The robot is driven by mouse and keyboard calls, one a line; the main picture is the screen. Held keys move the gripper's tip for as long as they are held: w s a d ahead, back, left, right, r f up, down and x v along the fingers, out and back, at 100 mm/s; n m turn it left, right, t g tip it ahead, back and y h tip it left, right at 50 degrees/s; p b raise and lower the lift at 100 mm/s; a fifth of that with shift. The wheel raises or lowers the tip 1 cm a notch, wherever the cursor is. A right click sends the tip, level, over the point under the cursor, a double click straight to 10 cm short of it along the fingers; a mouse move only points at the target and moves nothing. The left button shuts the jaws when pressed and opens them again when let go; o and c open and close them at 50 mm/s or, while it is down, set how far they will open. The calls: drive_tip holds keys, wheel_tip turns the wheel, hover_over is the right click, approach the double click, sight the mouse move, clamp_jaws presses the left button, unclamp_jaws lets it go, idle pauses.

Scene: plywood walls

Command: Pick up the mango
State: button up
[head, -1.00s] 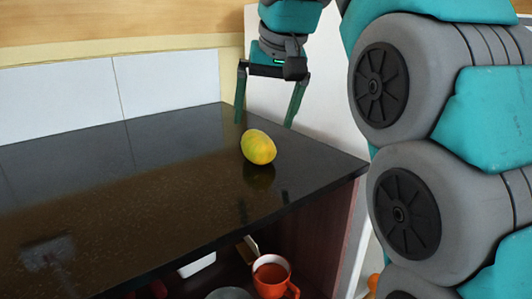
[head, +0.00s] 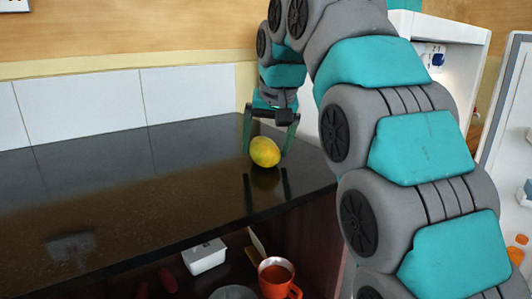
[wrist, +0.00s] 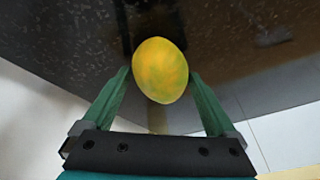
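The mango (head: 265,152) is yellow-green and sits on the dark glossy counter (head: 130,190), near its right end. In the wrist view the mango (wrist: 160,70) lies between and just beyond the green fingertips. My gripper (head: 267,150) is low over the counter, with one finger on each side of the mango. It also shows in the wrist view (wrist: 160,78), fingers spread wide. The left fingertip looks close to the mango's edge; I cannot tell whether either finger touches it.
White tiles (head: 80,105) line the wall behind the counter. Below the counter are an orange mug (head: 277,278), a white container (head: 205,257) and a grey dish (head: 232,293). An open white fridge (head: 505,150) stands at the right. The counter left of the mango is clear.

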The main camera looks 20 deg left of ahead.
drive_tip(key=c, duration=1.3)
drive_tip(key=shift+r, duration=0.15)
